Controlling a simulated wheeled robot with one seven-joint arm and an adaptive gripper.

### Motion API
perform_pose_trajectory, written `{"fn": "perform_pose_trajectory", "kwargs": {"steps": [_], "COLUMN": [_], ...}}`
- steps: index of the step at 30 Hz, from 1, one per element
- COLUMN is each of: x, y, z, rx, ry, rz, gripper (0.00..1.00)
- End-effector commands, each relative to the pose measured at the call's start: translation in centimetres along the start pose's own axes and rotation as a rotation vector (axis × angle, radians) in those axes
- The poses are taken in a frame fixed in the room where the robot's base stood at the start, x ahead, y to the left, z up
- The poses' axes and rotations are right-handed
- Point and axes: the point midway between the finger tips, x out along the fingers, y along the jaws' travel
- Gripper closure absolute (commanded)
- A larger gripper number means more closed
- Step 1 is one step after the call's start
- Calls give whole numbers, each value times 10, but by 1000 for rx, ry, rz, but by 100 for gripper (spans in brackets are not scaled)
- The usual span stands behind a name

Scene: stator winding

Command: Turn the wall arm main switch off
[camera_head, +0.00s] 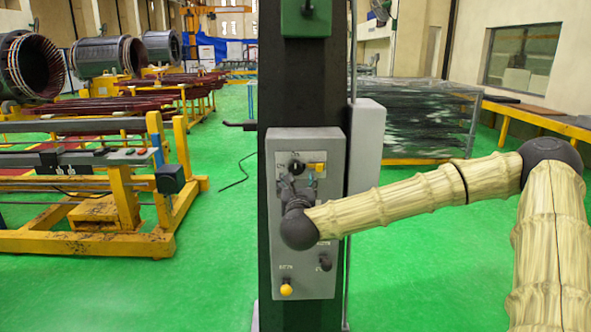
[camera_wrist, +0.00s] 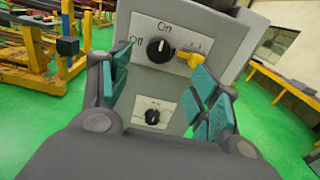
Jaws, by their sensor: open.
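A grey control box (camera_head: 335,215) is mounted on a dark pillar. The black main switch knob (camera_wrist: 158,50) sits near its top, with "Off" printed to its left and "On" above. Its white mark appears to point up towards "On". The knob also shows in the head view (camera_head: 297,167). My gripper (camera_wrist: 160,72) is open, with teal pads on either side of the panel's middle. In the head view, my gripper (camera_head: 296,187) is just below the knob. I cannot tell whether any finger touches the panel. Nothing is held.
A yellow switch (camera_wrist: 189,59) is right of the knob, close to my right finger. A smaller black knob (camera_wrist: 152,116) sits lower between the fingers. A yellow button (camera_head: 286,290) and a black knob (camera_head: 325,262) are at the box's bottom. A green box (camera_head: 306,17) is above.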

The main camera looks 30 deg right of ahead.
Motion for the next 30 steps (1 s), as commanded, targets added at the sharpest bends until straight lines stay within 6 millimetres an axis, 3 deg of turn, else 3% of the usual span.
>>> {"fn": "perform_pose_trajectory", "kwargs": {"steps": [5,18,24,30], "x": [17,85,102,106], "y": [0,0,1,0], "z": [3,2,1,0], "rx": [-1,-3,-3,-2], "ry": [-1,0,0,0], "rz": [-2,-1,0,0], "gripper": [38,38,38,38]}}
